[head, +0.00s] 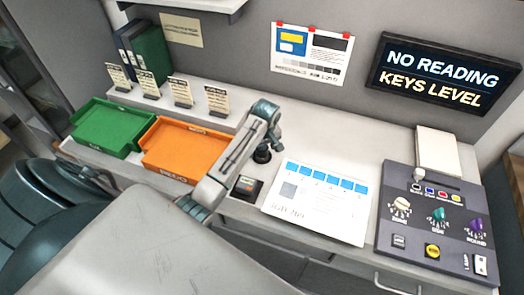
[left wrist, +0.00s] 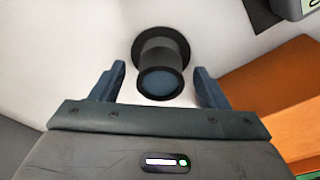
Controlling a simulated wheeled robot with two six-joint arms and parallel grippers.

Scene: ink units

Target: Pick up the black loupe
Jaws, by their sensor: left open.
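The black loupe (head: 262,156) stands upright on the white table, just right of the orange tray. In the left wrist view the loupe (left wrist: 161,62) shows from above as a dark cylinder with a wider rim and a bluish lens. My left gripper (head: 272,146) is over the loupe, and the arm hides part of it in the head view. In the left wrist view the open left gripper (left wrist: 161,82) has one finger on each side of the loupe, with gaps between. My right gripper is not in view.
The orange tray (head: 150,152) and green tray (head: 82,128) are at left. A small black device (head: 246,188) is close in front of the loupe. A white printed sheet (head: 310,222) and a dark control panel (head: 398,240) lie to the right. A wall rises behind.

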